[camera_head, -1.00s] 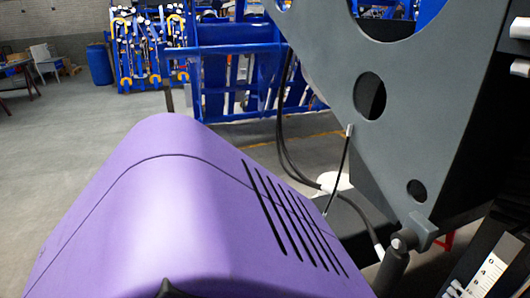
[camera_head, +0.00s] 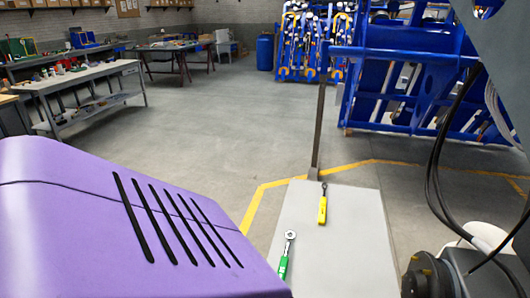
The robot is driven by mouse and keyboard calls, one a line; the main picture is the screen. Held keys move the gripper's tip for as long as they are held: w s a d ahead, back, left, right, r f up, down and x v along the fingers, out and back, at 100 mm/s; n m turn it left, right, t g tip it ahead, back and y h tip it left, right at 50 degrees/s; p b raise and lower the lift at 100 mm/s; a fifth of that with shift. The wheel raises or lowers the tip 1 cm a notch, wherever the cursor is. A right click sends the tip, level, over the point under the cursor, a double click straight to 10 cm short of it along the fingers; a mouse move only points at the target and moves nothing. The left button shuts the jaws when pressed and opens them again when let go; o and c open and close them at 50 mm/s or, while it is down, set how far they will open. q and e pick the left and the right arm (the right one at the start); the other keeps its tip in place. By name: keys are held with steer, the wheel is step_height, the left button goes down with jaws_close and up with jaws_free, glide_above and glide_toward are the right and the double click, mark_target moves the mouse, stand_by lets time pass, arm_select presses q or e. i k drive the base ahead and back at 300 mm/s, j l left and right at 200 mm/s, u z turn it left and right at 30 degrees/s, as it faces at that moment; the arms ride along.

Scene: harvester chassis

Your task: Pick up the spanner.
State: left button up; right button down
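Two hand tools lie on a flat grey panel (camera_head: 350,240). The other is a yellow-handled tool (camera_head: 322,206) with a thin dark tip, farther back. I cannot tell for certain which one is the spanner. Neither of my grippers is in view, and nothing is seen touching the tools.
A purple slotted cover (camera_head: 110,235) fills the lower left. A dark post (camera_head: 320,125) rises at the panel's far edge. Black hoses (camera_head: 437,165) and a dark round part (camera_head: 428,276) are at right. Workbenches (camera_head: 90,85) and blue frames (camera_head: 420,85) stand behind open floor.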

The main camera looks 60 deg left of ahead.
mark_target(322, 206)
steer(key=u, duration=1.45)
steer(key=z, duration=2.4)
steer(key=l+u, duration=0.1)
steer(key=u, duration=2.85)
